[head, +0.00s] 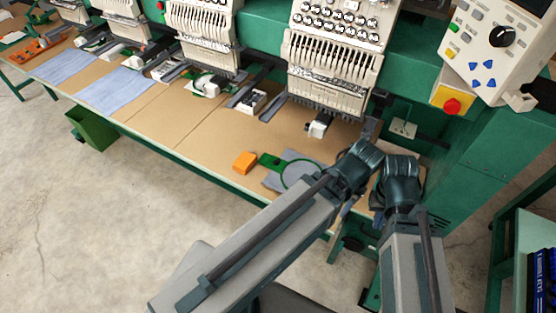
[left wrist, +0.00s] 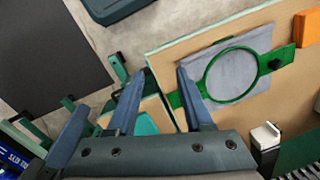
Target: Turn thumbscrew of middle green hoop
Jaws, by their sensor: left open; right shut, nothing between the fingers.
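A green hoop (head: 281,174) lies on grey cloth near the front edge of the tan table, with a green bracket (head: 268,160) on its left. In the left wrist view the hoop (left wrist: 207,84) shows whole, with a small dark knob (left wrist: 275,64) on its bracket. My left gripper (left wrist: 162,76) is open and empty, beside the hoop; in the head view its fingers are mostly hidden by my arm.
An orange block (head: 244,162) lies by the bracket; it also shows in the left wrist view (left wrist: 307,28). Machine heads (head: 330,60) overhang the table's back. A control panel (head: 490,45) and a red button (head: 452,106) are at right.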

